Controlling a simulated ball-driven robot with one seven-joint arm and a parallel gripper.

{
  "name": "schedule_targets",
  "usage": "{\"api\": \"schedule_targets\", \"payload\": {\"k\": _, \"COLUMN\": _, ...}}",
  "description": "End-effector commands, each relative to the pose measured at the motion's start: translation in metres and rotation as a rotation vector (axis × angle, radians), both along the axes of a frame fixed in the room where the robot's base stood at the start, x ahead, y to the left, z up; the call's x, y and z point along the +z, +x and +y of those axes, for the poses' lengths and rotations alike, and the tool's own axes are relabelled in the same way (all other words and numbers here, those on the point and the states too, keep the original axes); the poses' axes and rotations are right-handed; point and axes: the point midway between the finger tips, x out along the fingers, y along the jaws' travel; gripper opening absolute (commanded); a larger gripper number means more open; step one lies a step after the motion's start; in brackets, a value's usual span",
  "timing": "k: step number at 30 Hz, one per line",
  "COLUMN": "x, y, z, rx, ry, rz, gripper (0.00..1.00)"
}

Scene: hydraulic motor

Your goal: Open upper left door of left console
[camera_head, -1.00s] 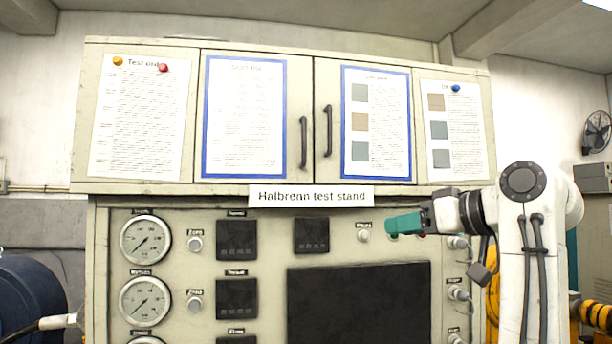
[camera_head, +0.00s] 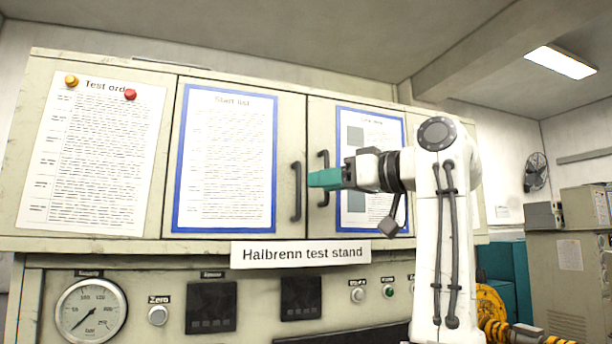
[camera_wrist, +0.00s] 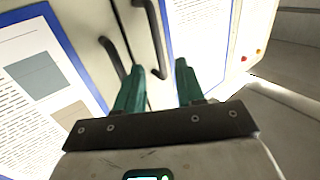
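The upper left door (camera_head: 291,130) of the console is closed, with a blue-framed sheet on it. Its dark bar handle (camera_head: 296,192) is upright near the door's right edge. My gripper (camera_head: 312,180) with green fingers is just right of this handle in the head view. In the wrist view my gripper (camera_wrist: 160,66) has its two fingers spread apart. The left door's handle (camera_wrist: 154,35) ends in the gap between the fingertips there; no contact is visible. The right door's handle (camera_wrist: 113,58) is just outside one finger.
The right door (camera_head: 320,125) is closed, its handle (camera_head: 323,165) close to my gripper. A sign (camera_head: 300,253) sticks out below the doors. Gauges (camera_head: 91,309) and displays (camera_head: 211,307) are on the panel beneath. Grey cabinets (camera_head: 580,250) stand at the far right.

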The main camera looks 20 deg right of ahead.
Motion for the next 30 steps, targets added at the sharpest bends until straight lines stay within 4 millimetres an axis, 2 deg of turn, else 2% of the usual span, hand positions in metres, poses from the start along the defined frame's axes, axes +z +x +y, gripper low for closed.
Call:
{"api": "schedule_targets", "payload": {"k": 3, "x": 0.003, "y": 0.017, "z": 0.012, "rx": 0.002, "ry": 0.001, "rz": 0.003, "gripper": 0.38}}
{"api": "schedule_targets", "payload": {"k": 9, "x": 0.002, "y": 0.036, "z": 0.024, "rx": 0.001, "ry": 0.001, "rz": 0.001, "gripper": 0.38}}
{"api": "schedule_targets", "payload": {"k": 21, "x": 0.000, "y": 0.041, "z": 0.027, "rx": 0.000, "ry": 0.001, "rz": -0.001, "gripper": 0.38}}
{"api": "schedule_targets", "payload": {"k": 30, "x": 0.000, "y": 0.041, "z": 0.027, "rx": 0.000, "ry": 0.001, "rz": -0.001, "gripper": 0.09}}
